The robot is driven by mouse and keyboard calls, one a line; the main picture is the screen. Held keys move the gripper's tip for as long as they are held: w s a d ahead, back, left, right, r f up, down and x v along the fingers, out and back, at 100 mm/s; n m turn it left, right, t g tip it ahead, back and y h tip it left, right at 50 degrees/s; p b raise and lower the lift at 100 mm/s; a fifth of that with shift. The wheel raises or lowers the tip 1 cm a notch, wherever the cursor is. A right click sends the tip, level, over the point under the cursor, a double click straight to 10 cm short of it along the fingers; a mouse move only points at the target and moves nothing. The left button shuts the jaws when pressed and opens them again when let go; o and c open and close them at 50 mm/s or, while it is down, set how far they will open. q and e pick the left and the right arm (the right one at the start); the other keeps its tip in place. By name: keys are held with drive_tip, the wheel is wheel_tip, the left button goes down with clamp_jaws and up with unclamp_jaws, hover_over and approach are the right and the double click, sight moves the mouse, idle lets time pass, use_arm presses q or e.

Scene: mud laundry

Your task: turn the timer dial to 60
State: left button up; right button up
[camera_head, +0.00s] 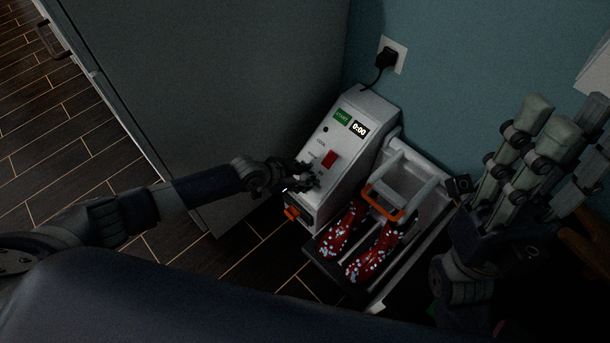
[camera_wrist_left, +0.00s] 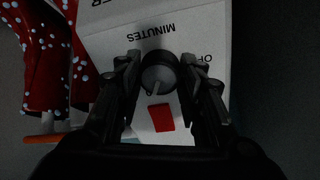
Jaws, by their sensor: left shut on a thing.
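The grey timer dial (camera_wrist_left: 157,75) is on the white machine's sloped panel, below the word MINUTES as the left wrist view shows it. Its light pointer mark faces the red switch (camera_wrist_left: 161,117). My left gripper (camera_wrist_left: 160,68) is shut on the dial, one finger on each side. In the head view my left gripper (camera_head: 310,178) covers the dial. The machine (camera_head: 352,170) has a display (camera_head: 359,128) reading 0:00 and a green START label (camera_head: 342,116). The number scale around the dial is not readable. My right gripper (camera_head: 545,135) is open and empty at the right.
A plug sits in the wall socket (camera_head: 392,54). A large grey cabinet (camera_head: 220,90) stands left of the machine. Dark floor is open at the far left.

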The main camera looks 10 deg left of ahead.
use_arm(q)
drive_tip(key=shift+w+d+r, duration=0.1)
drive_tip(key=shift+w+r, duration=0.4)
drive_tip(key=shift+r, duration=0.05)
drive_tip(key=o, duration=0.9)
drive_tip(key=shift+o, duration=0.8)
drive_tip(key=shift+s+d+f, duration=0.1)
drive_tip(key=shift+s+d, duration=0.05)
drive_tip(key=shift+f, duration=0.1)
drive_tip(key=v, duration=1.1)
drive_tip(key=shift+r, duration=0.35)
